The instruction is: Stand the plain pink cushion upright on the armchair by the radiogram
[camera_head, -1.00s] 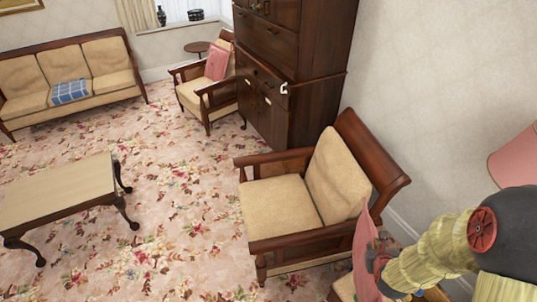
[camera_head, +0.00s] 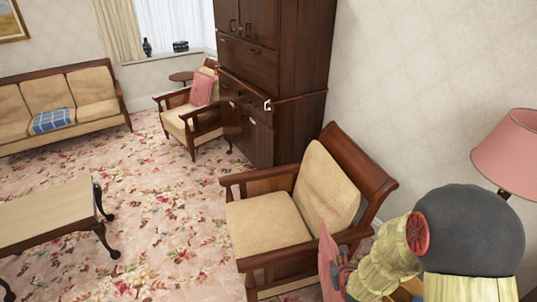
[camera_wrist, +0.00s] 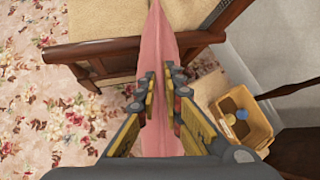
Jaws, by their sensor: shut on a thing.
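The plain pink cushion (camera_head: 327,262) is in my gripper (camera_head: 345,272), beside the near armchair's front right arm. In the wrist view the cushion (camera_wrist: 155,50) is edge-on between the two fingers (camera_wrist: 158,100), which are shut on it. It stands roughly upright, its top reaching past the wooden arm. The near armchair (camera_head: 262,218) has a beige seat and back cushion, and its seat is empty. I cannot identify a radiogram for certain; a tall dark cabinet (camera_head: 280,75) stands behind this chair.
A far armchair (camera_head: 185,115) holds another pink cushion (camera_head: 202,90). A sofa (camera_head: 90,88) with a blue checked cushion (camera_head: 52,121) and a coffee table (camera_head: 45,218) are left. A pink lamp (camera_head: 515,150) is right. A yellow crate (camera_wrist: 262,133) lies beside the chair. Patterned carpet is open in the middle.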

